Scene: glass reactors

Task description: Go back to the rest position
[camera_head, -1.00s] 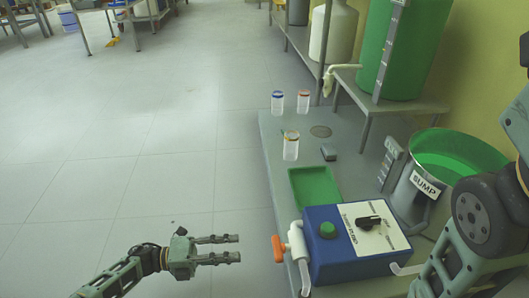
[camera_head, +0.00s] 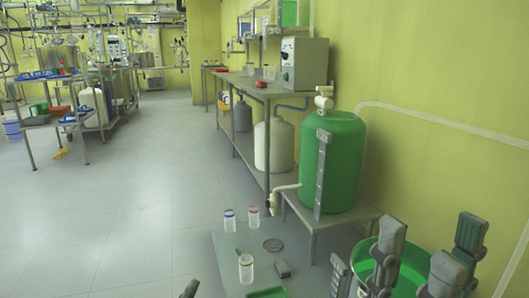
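My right gripper (camera_head: 431,236) is raised at the lower right with its fingers pointing up. The fingers stand well apart with nothing between them. It shows in front of the green-lined sump bucket (camera_head: 413,257). Of my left gripper (camera_head: 189,289), only a small dark tip shows at the bottom edge, left of the low grey bench (camera_head: 224,252). The rest of it is out of frame, so its opening is hidden.
Jars with blue (camera_head: 229,220), orange (camera_head: 254,217) and yellow (camera_head: 246,269) rings stand on the bench near a grey block (camera_head: 283,269) and green tray (camera_head: 268,293). A green tank (camera_head: 342,165) stands behind.

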